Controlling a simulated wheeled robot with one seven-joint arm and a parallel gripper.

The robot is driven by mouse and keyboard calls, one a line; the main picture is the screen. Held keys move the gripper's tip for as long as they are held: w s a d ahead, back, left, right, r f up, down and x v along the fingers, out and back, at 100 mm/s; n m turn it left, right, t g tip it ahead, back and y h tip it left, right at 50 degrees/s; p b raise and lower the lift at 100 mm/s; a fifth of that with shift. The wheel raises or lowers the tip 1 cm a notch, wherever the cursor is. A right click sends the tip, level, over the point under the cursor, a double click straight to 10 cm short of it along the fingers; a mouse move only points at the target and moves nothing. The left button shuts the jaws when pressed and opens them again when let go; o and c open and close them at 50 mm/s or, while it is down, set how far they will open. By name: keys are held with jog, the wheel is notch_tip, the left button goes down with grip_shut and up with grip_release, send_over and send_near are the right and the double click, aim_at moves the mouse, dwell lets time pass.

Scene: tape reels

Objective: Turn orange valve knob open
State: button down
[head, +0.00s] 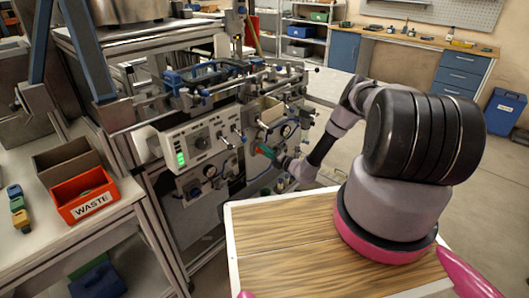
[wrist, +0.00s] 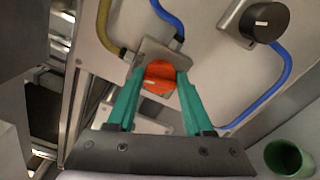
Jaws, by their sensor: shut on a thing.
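The orange valve knob (wrist: 160,77) sits on a metal bracket on the machine's panel in the wrist view. A white mark runs across its face, roughly level in the picture. My gripper (wrist: 159,80) has its two green fingers on either side of the knob, shut on it.
Beside the knob are a yellow hose (wrist: 103,25), a blue hose (wrist: 168,18) and a black knob (wrist: 264,21). A green cup-like thing (wrist: 289,158) is at the lower right. An orange WASTE bin (head: 88,205) stands on the left bench.

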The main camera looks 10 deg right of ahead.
jog(key=shift+d+f+m, duration=0.1)
jog(key=shift+m, duration=1)
jog(key=shift+c, duration=1.5)
grip_release()
jog(key=shift+s, duration=0.1)
jog(key=v, duration=1)
jog(key=shift+s+d, duration=0.2)
jog(key=shift+s, duration=0.05)
